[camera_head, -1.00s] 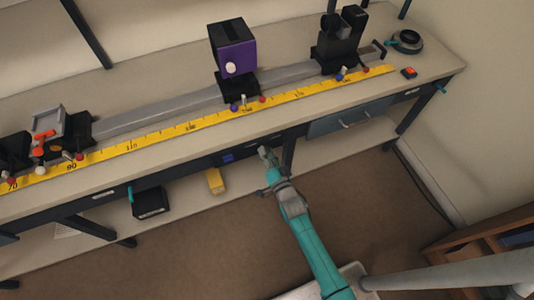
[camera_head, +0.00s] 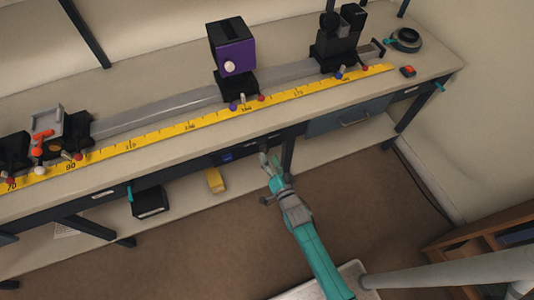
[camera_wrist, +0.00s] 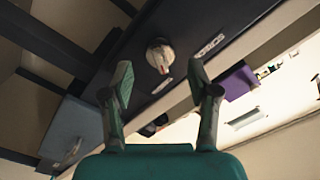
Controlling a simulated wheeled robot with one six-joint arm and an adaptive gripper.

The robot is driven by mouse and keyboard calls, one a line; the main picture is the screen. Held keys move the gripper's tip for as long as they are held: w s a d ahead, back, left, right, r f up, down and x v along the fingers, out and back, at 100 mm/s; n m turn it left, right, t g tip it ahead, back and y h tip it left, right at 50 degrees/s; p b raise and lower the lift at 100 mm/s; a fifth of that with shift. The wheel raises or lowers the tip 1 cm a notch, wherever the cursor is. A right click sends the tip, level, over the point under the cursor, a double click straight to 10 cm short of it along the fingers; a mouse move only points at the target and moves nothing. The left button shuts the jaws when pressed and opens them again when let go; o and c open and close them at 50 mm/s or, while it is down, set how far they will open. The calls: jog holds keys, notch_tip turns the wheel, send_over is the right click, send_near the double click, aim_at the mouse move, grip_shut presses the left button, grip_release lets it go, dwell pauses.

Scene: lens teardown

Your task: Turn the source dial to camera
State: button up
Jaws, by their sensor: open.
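A pale round dial (camera_wrist: 160,55) with a raised grip is on the dark panel (camera_wrist: 185,68) under the bench edge in the wrist view. My gripper (camera_wrist: 160,66) is open, one finger on each side of the dial in the picture. I cannot tell the gap in depth, and no contact shows. A small white label (camera_wrist: 210,45) sits beside the dial, its text too small to read. In the head view, my gripper (camera_head: 268,158) is in front of the bench's front apron; the dial cannot be made out there.
The bench top carries a rail with a yellow scale (camera_head: 190,127), a purple-sided box (camera_head: 238,58) and a black mount (camera_head: 338,45). A drawer (camera_head: 350,118) is right of my gripper. A yellow block (camera_head: 215,181) and a black box (camera_head: 150,202) are below the bench.

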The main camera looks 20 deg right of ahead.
jog(key=s, duration=0.8)
jog(key=shift+s, duration=0.4)
jog(key=s+r+n+g, duration=0.15)
jog(key=s+r, duration=0.25)
jog(key=s, duration=0.6)
jog(key=s+r+n, duration=0.3)
jog(key=s, duration=0.7)
jog(key=s+r+n+g, duration=0.1)
jog(key=s+r+n, duration=0.3)
jog(key=s+r, duration=0.7)
notch_tip(320, 180, up, 2)
jog(key=shift+r+n+g, duration=0.15)
jog(key=shift+n+g, duration=0.2)
